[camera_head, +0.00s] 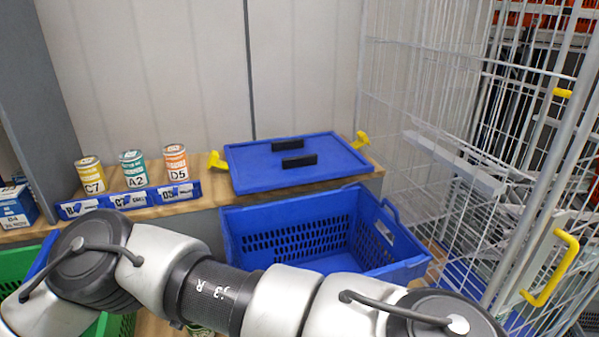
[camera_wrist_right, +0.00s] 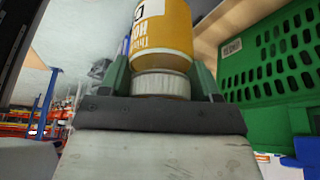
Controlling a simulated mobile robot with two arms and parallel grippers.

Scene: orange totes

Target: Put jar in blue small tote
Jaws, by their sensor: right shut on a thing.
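A jar with a yellow-orange label and a white ribbed lid (camera_wrist_right: 162,30) is in the right wrist view. My right gripper (camera_wrist_right: 162,78) is shut on it, with green fingers on both sides near the lid. The jar's far end is cut off by the frame. The blue small tote (camera_head: 290,222) stands open at the centre of the head view, its visible inside empty. My arm crosses in front and hides its lower front. My right gripper and my left gripper do not show in the head view.
A green tote (camera_wrist_right: 275,65) is close beside the held jar; it also shows at lower left in the head view (camera_head: 15,262). A white wire cage (camera_head: 420,90) borders the right side.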

